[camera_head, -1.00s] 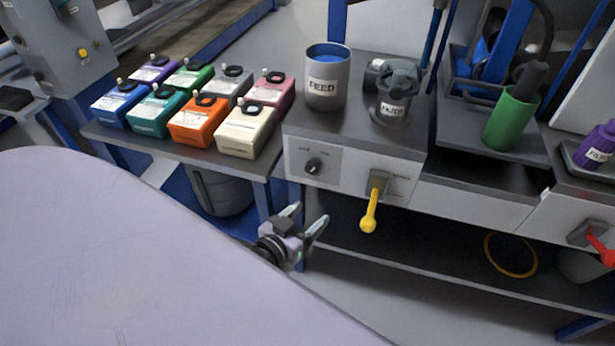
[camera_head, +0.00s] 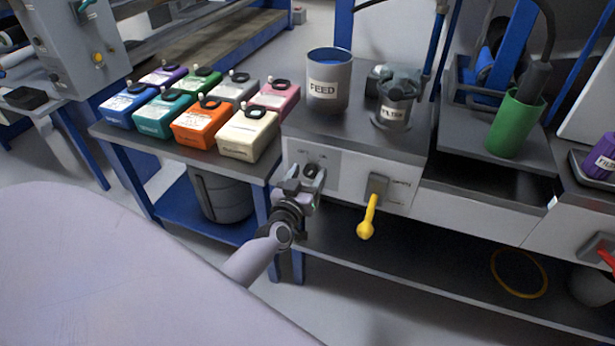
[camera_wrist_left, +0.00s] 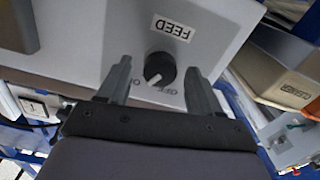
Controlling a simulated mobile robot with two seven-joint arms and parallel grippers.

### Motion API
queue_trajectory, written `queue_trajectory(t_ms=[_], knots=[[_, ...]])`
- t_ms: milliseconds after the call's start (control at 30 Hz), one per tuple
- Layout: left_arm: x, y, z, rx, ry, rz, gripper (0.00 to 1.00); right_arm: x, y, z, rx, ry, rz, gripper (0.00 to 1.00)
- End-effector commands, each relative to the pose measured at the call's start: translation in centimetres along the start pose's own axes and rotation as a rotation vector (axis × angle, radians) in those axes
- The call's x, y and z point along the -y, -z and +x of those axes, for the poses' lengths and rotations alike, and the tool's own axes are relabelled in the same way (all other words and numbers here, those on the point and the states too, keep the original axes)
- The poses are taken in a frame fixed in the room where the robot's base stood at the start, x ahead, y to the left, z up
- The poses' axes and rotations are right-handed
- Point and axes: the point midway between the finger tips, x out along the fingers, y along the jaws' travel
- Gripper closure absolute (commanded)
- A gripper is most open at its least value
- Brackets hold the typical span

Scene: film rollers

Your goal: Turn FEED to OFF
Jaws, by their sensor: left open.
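The FEED knob (camera_wrist_left: 158,68) is a round black dial with a white pointer mark on a pale panel (camera_wrist_left: 100,45). The FEED label (camera_wrist_left: 171,28) shows beside it in the left wrist view, with print reading OFF near the knob. In the head view the knob (camera_head: 311,170) sits on the unit's front, partly covered by my gripper. My left gripper (camera_head: 303,177) is open in front of the panel. In the left wrist view its two fingers (camera_wrist_left: 160,80) stand on either side of the knob; whether they touch it I cannot tell. My right gripper is not in view.
A yellow lever (camera_head: 369,217) hangs on the same front, right of the knob. The FEED canister (camera_head: 328,92) and grey FILTER part (camera_head: 394,105) stand on top. Several coloured boxes (camera_head: 247,135) sit on the side table at left. A red lever (camera_head: 607,259) is at far right.

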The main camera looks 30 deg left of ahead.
Motion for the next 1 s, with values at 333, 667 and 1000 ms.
queue_trajectory(t_ms=[333, 667, 1000], knots=[[-0.01, 0.02, 0.26, 0.000, -0.001, 0.000, 0.45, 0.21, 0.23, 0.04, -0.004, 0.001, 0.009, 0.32], [-0.01, 0.01, 0.24, 0.000, 0.000, -0.004, 0.91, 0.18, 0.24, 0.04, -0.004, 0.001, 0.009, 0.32], [0.03, -0.02, 0.22, 0.000, 0.000, -0.125, 0.91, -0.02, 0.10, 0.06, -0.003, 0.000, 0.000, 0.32]])
